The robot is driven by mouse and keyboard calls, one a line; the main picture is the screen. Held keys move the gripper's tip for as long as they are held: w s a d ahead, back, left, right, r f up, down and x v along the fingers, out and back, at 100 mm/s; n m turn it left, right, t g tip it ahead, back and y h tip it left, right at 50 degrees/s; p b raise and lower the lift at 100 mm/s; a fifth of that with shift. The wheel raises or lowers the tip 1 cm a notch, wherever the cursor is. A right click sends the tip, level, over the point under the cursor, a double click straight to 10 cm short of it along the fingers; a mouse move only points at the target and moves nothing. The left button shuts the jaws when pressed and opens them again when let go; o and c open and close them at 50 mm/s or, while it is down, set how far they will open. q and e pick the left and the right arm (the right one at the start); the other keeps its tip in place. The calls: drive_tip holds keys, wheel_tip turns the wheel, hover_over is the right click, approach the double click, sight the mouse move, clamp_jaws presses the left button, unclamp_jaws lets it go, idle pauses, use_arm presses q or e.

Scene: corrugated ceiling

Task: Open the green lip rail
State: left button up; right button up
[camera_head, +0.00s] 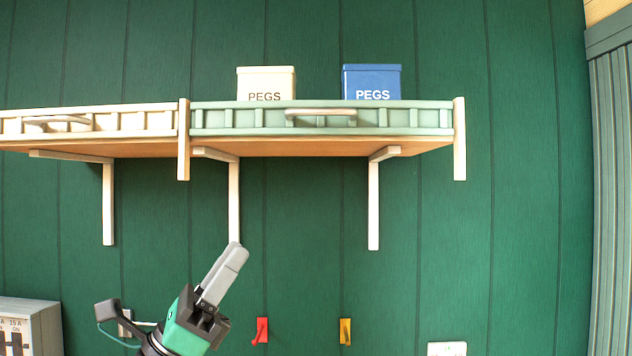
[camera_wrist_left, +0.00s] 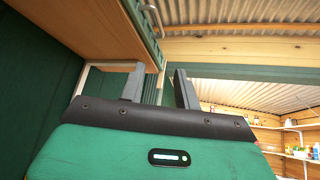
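The green lip rail (camera_head: 415,118) stands upright along the front edge of the right shelf section, between two cream posts. Its curved pale handle (camera_head: 320,112) is at the middle of its front. In the left wrist view, the rail's edge (camera_wrist_left: 143,28) and a handle (camera_wrist_left: 153,15) show at the top. My left gripper (camera_head: 236,254) is below the shelf, left of the handle and apart from the rail, its fingers pointing up and right. In the left wrist view its two fingers (camera_wrist_left: 160,88) stand apart with nothing between them. My right gripper is out of view.
A cream PEGS tin (camera_head: 266,83) and a blue PEGS tin (camera_head: 371,82) stand on the shelf behind the rail. A cream rail (camera_head: 90,122) fronts the left section. Cream brackets (camera_head: 374,205) hang below. Red (camera_head: 261,331) and yellow (camera_head: 345,331) hooks are on the wall.

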sight(311, 112)
use_arm(q)
drive_tip(key=s+d+r+m+g+y, duration=0.1)
drive_tip(key=s+d+r+m+g, duration=0.2)
drive_tip(key=m, duration=0.4)
drive_tip(key=d+r+m+g, duration=0.2)
drive_tip(key=r+m+g, duration=0.2)
drive_tip(key=m+g, duration=0.2)
drive_tip(key=a+r+m+t+y, duration=0.3)
drive_tip(key=r+m+t+y, duration=0.1)
drive_tip(key=r+t+y, duration=0.8)
drive_tip(key=w+d+p, duration=0.2)
drive_tip(key=w, duration=0.1)
drive_tip(key=w+d+r+g+h+p, duration=0.1)
drive_tip(key=w+d+p, duration=0.2)
drive_tip(key=w+d+r+g+p, duration=0.1)
drive_tip(key=w+d+p, duration=0.1)
drive_tip(key=w+d, duration=0.1)
drive_tip(key=shift+d+r, duration=0.1)
drive_tip(key=shift+d, duration=0.05)
drive_tip(key=shift+w+d+p, duration=0.45)
drive_tip(key=shift+c, duration=0.4)
